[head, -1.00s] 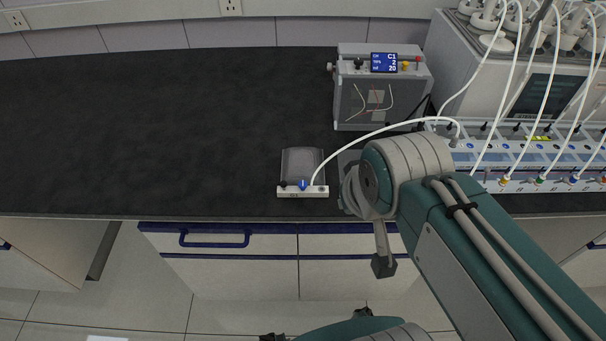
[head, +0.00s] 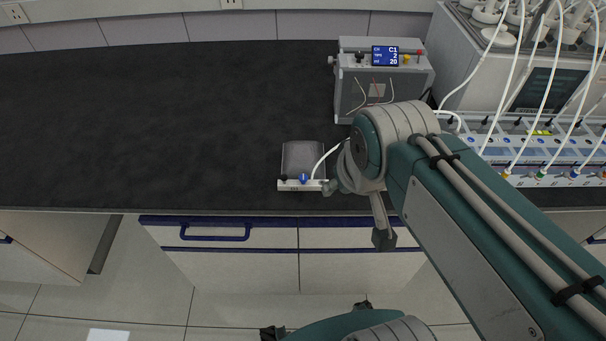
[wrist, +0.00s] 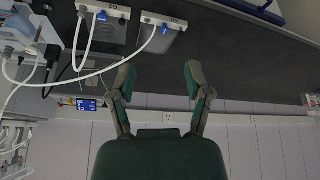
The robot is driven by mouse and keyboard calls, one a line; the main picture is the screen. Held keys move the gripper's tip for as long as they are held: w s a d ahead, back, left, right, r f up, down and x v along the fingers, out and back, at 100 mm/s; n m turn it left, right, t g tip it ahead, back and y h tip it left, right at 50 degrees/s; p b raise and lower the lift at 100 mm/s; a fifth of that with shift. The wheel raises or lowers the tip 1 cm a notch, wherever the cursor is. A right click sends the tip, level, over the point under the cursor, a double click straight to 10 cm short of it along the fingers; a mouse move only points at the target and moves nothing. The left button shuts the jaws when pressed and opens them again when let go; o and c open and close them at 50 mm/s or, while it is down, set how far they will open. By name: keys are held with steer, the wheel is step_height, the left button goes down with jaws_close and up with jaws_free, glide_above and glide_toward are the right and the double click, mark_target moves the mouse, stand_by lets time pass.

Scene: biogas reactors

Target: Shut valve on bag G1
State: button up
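A clear gas bag (head: 303,158) lies near the front edge of the dark bench. Its white front bar has a black knob and a blue valve (head: 303,179), with a white tube leaving it. In the wrist view two bags show upside down: one bar with a blue valve (wrist: 165,28) and another with a blue valve (wrist: 101,16). The bar labels are too small to read surely, so I cannot tell which is G1. My gripper (wrist: 159,76) is open and empty, its fingers apart from both valves. In the head view my arm hides the second bag and most of the gripper.
A grey instrument box (head: 383,80) with a C1 display stands behind my arm. A rack (head: 560,155) with several tubes and coloured connectors fills the right. White tubes hang across that side. The bench (head: 150,120) is clear on the left.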

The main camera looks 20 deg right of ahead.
steer(key=w+f+n+g, duration=0.25)
steer(key=w+n, duration=0.25)
steer(key=w, duration=0.6)
steer(key=n+g, duration=0.3)
steer(key=n, duration=0.2)
glide_above(303, 176)
step_height(303, 176, down, 7)
step_height(303, 176, down, 11)
steer(key=shift+s, duration=0.1)
jaws_close()
